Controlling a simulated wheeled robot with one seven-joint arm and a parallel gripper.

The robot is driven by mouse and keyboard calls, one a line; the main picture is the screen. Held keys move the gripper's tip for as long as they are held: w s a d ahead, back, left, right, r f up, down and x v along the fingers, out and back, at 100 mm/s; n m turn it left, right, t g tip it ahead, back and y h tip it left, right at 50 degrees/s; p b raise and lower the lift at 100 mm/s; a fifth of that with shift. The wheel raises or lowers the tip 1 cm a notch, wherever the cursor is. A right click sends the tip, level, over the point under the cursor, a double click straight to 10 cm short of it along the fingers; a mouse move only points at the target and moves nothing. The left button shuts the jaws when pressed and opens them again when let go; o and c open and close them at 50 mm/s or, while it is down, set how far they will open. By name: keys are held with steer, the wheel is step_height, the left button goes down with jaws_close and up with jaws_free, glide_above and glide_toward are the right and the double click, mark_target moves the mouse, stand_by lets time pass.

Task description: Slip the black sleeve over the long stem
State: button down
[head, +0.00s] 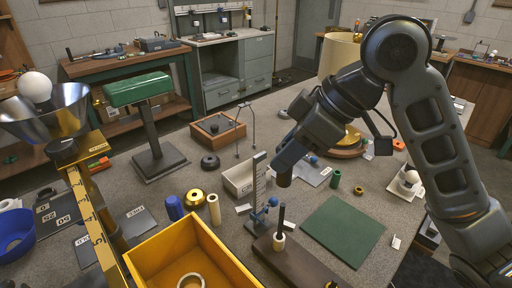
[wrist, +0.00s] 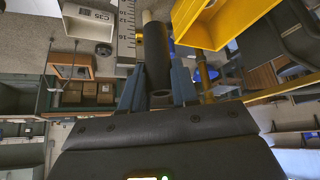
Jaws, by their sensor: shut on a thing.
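My gripper (head: 292,154) is shut on the black sleeve (head: 285,176), a dark hollow tube that hangs below the fingers. A cream end (wrist: 147,17) shows beyond the sleeve in the wrist view.
A yellow tray (head: 152,252) is at the front left. A pale box (head: 238,179) lies behind the ruler. A green mat (head: 343,230) at right is bare.

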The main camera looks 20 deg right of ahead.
steer(key=b, duration=0.4)
glide_above(282, 217)
steer(key=shift+w+d+f, duration=0.1)
steer(key=shift+w+f, duration=0.05)
steer(key=shift+f, duration=1.1)
steer(key=shift+w+f, duration=0.1)
steer(key=shift+f, duration=1.15)
steer(key=shift+d, duration=0.1)
steer(key=shift+f+b, duration=1.7)
steer(key=shift+f, duration=0.3)
steer(key=shift+f+b, duration=1.65)
steer(key=shift+f, duration=0.35)
steer(key=shift+f+b, duration=1.55)
steer(key=shift+f, duration=0.35)
